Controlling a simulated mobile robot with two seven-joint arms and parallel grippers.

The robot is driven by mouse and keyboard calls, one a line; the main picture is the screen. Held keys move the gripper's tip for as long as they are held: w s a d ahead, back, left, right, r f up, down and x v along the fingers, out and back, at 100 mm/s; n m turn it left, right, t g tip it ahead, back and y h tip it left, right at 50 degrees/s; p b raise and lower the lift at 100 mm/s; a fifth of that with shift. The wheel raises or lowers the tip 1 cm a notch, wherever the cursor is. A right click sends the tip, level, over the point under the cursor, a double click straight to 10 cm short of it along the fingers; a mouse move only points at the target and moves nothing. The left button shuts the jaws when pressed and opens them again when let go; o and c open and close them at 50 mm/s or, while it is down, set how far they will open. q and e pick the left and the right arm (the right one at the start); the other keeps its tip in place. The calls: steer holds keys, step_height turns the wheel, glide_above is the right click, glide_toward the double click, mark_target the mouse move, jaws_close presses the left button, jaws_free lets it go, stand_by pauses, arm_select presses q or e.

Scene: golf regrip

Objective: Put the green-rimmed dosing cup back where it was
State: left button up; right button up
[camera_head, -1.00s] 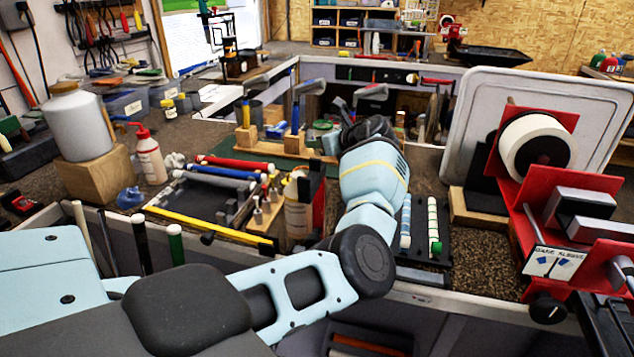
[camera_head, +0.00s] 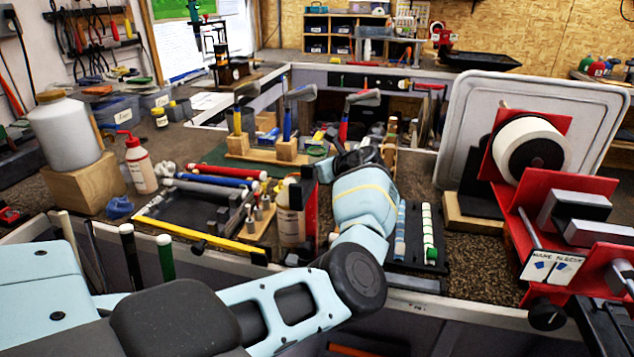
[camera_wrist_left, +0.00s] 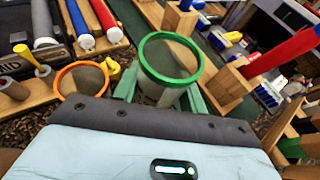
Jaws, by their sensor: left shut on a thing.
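The green-rimmed dosing cup (camera_wrist_left: 170,58) is a clear cup with a green ring, seen from above in the left wrist view. My left gripper (camera_wrist_left: 160,92) is shut on it, one finger on each side. In the head view my left gripper (camera_head: 340,162) is over the bench behind my pale blue wrist. An orange-rimmed cup (camera_wrist_left: 82,78) stands just left of the held cup in the left wrist view. My right gripper is not in view.
Clubs in wooden blocks (camera_head: 288,150) stand behind the gripper. Red, blue and white grips (camera_head: 225,172) lie to its left. A white bottle (camera_head: 290,215) stands close by. A red tape-roll stand (camera_head: 530,185) and an upright grey tray (camera_head: 470,130) are at the right.

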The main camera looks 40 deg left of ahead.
arm_select(q)
step_height(320, 180, down, 5)
steer(key=shift+r+b, duration=0.15)
steer(key=shift+b, duration=0.15)
steer(key=o, duration=1)
